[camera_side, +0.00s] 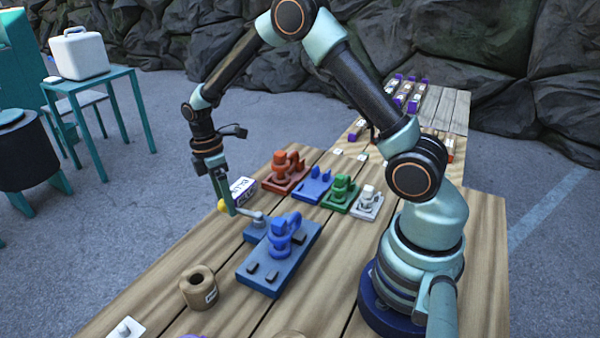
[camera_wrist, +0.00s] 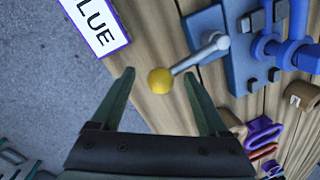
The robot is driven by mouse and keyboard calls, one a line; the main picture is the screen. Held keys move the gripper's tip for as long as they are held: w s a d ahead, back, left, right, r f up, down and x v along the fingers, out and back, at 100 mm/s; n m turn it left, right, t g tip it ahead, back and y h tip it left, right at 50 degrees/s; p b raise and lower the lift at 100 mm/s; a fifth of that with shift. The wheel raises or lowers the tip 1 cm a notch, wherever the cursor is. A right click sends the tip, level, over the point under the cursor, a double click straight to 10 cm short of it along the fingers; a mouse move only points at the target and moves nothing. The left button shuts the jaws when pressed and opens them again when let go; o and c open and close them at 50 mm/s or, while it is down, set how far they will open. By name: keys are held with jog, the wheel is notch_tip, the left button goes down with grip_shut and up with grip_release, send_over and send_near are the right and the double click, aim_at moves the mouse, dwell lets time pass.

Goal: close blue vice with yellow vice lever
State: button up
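The blue vice (camera_side: 283,238) stands on a grey-blue base plate (camera_side: 262,279) on the wooden table. Its lever is a grey bar ending in a yellow ball knob (camera_side: 222,206), which points left off the plate. In the wrist view the yellow knob (camera_wrist: 160,81) lies between my two fingertips as seen, and the grey bar (camera_wrist: 200,54) runs up right to the blue vice (camera_wrist: 290,50). My gripper (camera_side: 226,206) points down at the knob. In the wrist view my gripper (camera_wrist: 157,76) is open, with a gap on both sides of the knob. I cannot tell whether the fingers are level with it.
A white card reading BLUE (camera_side: 243,188) lies behind the lever. A row of small coloured pieces, red (camera_side: 286,173), blue (camera_side: 314,185), green (camera_side: 341,194) and white (camera_side: 368,203), stands farther back.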

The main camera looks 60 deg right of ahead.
notch_tip(320, 180, up, 12)
jog(key=w, duration=0.2)
dwell(0.4)
jog(key=s+a+f+n, duration=0.1)
jog(key=f+n, duration=0.1)
jog(key=f, duration=0.2)
jog(key=s+a+f+n, duration=0.1)
jog(key=a+f+n, duration=0.1)
jog(key=f, duration=0.2)
jog(key=s+a+f+n, duration=0.1)
jog(key=f+n, duration=0.1)
jog(key=f, duration=0.2)
jog(key=shift+s+a+f, duration=0.1)
jog(key=shift+s+a, duration=0.2)
jog(key=shift+s, duration=0.05)
